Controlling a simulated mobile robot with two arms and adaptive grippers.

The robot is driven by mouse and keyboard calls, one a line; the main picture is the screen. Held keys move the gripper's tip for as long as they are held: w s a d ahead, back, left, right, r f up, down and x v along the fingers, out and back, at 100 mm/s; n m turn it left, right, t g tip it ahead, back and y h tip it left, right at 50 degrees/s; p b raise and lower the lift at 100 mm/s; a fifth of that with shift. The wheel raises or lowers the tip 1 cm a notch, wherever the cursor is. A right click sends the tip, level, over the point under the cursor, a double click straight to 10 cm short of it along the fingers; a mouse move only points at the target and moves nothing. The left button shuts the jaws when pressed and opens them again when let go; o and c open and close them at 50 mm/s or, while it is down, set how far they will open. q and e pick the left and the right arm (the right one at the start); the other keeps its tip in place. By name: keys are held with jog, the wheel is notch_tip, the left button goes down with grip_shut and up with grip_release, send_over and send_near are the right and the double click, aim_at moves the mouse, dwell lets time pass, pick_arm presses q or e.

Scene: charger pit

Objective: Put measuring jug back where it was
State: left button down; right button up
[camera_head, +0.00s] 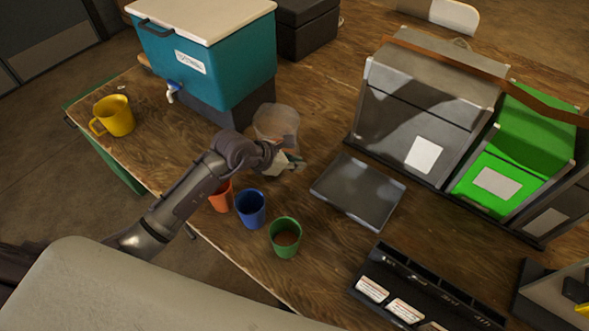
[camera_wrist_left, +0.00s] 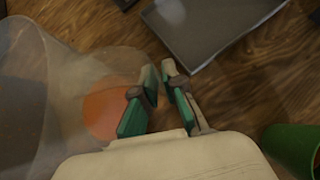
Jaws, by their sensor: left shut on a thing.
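The clear measuring jug (camera_head: 277,121) is upright in the head view, in front of the teal cooler, with my left gripper (camera_head: 290,163) at its near right side. In the left wrist view the see-through jug (camera_wrist_left: 45,95) fills the left side, with an orange patch showing through it. The two fingers of my left gripper (camera_wrist_left: 160,80) are close together beside the jug, shut on it, likely at its handle, which is mostly hidden. I cannot tell whether the jug's base touches the table. My right gripper is not in view.
Orange (camera_head: 221,197), blue (camera_head: 251,208) and green (camera_head: 285,238) cups stand near the table's front edge. A grey tray (camera_head: 357,190) lies right of the jug. The teal cooler (camera_head: 215,65) stands behind, a yellow mug (camera_head: 115,116) at left, bins (camera_head: 415,110) at right.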

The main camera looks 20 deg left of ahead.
pick_arm(q)
notch_tip(320, 180, down, 4)
jog(key=shift+r+p, duration=0.15)
jog(key=shift+p, duration=0.15)
jog(key=shift+a, duration=0.1)
jog(key=shift+f, duration=0.2)
jog(key=shift+f, duration=0.15)
jog(key=c, duration=1.3)
grip_release()
jog(key=shift+o, duration=0.2)
